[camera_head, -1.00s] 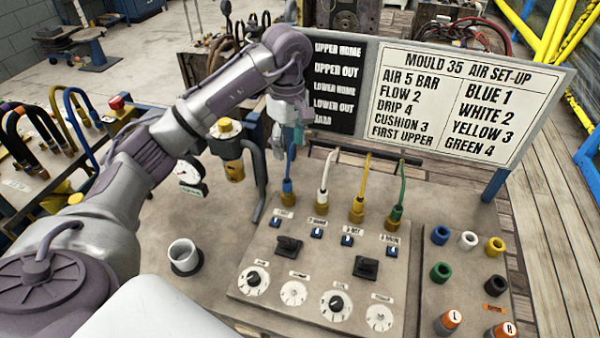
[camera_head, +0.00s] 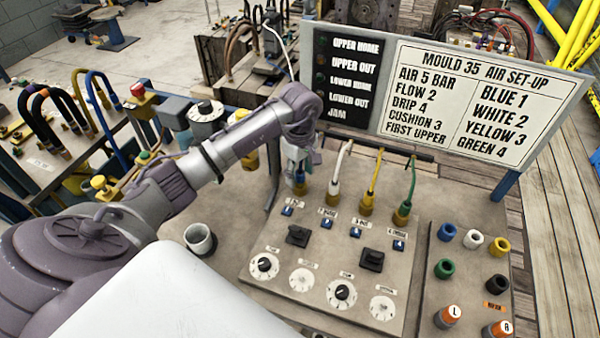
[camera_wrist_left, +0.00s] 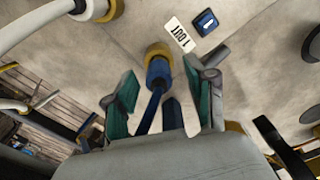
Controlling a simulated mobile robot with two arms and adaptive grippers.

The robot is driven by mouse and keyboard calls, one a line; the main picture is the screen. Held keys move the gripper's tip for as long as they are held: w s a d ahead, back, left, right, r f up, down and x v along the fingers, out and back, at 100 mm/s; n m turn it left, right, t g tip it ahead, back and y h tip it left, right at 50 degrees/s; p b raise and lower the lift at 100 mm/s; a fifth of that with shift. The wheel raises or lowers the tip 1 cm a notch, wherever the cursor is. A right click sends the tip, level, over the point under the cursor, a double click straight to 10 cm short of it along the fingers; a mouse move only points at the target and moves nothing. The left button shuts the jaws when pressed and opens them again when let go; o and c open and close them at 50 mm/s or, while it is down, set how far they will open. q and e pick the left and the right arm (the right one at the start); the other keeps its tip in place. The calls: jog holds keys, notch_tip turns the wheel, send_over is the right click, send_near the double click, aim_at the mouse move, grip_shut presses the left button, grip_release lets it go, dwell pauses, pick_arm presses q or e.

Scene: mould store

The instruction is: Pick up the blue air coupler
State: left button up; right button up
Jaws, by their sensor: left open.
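The blue air coupler (camera_wrist_left: 158,72) sits upright in a brass socket on the panel, with a blue hose running from it; in the head view its blue body (camera_head: 300,180) shows partly below my left gripper (camera_head: 298,162). In the left wrist view my left gripper (camera_wrist_left: 160,95) is open, its green-padded fingers on either side of the blue hose, just short of the coupler. The fingers do not look closed on anything. White, yellow and green hoses (camera_head: 408,180) stand in sockets to the right. My right gripper is not in view.
A white cup (camera_head: 199,238) stands left of the control panel (camera_head: 330,265) with knobs and switches. A board (camera_head: 450,95) with writing stands behind. A tray (camera_head: 470,290) at the right holds several coloured ring pieces, including a blue one (camera_head: 446,232).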

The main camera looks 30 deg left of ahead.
pick_arm(q)
jog(key=shift+w+f, duration=0.1)
jog(key=shift+f, duration=0.6)
grip_shut()
